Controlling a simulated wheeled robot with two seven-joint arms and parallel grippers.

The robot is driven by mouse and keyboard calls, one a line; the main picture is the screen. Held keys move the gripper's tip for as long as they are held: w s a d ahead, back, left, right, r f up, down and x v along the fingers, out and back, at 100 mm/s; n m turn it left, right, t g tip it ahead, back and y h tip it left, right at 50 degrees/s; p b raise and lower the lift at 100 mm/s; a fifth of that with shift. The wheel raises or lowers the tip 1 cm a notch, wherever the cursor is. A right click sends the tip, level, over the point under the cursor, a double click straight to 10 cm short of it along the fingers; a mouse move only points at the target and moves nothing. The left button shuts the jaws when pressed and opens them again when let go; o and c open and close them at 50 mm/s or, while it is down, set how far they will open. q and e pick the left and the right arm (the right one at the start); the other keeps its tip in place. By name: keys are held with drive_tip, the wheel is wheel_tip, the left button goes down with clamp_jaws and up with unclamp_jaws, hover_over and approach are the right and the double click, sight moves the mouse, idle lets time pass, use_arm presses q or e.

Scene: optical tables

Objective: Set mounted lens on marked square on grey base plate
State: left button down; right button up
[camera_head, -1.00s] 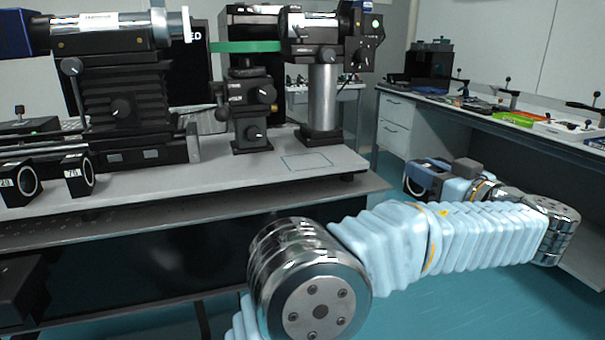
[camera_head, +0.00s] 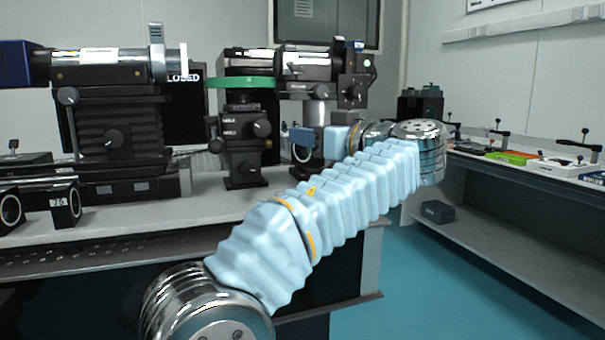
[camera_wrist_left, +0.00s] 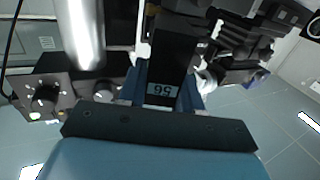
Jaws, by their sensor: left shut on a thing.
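The mounted lens is a black mount with a pale number label (camera_wrist_left: 160,89), seen upside down between the two blue fingers of my left gripper (camera_wrist_left: 162,84) in the wrist view. In the head view, my left gripper (camera_head: 303,140) is beyond my raised forearm, near the black stand. The lens's dark ring (camera_head: 302,154) shows just below the blue fingers. The grey base plate (camera_head: 130,218) runs across the left and middle. The marked square is hidden behind my arm. My right gripper is out of view.
A stage with a green ring (camera_head: 245,83) stands left of my gripper. A metal post (camera_head: 313,117) supports a black camera-like unit beside it. Other numbered lens mounts (camera_head: 65,205) stand at the plate's left. A side bench (camera_head: 530,175) with tools is at right.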

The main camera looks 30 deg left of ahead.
sight(304, 148)
use_arm(q)
drive_tip(key=a+f, duration=0.1)
drive_tip(key=w+a+f, duration=0.1)
drive_tip(key=shift+f, duration=0.35)
drive_tip(key=shift+w+a+f+b, duration=0.15)
drive_tip(key=shift+f+b, duration=0.1)
drive_tip(key=shift+f, duration=0.7)
drive_tip(key=shift+w+a+f+b, duration=0.1)
drive_tip(key=shift+f+b, duration=0.1)
drive_tip(key=shift+f, duration=0.75)
drive_tip(key=shift+f, duration=0.2)
drive_tip(key=c, duration=1.2)
unclamp_jaws()
drive_tip(key=shift+b, duration=0.3)
drive_tip(key=o, duration=0.4)
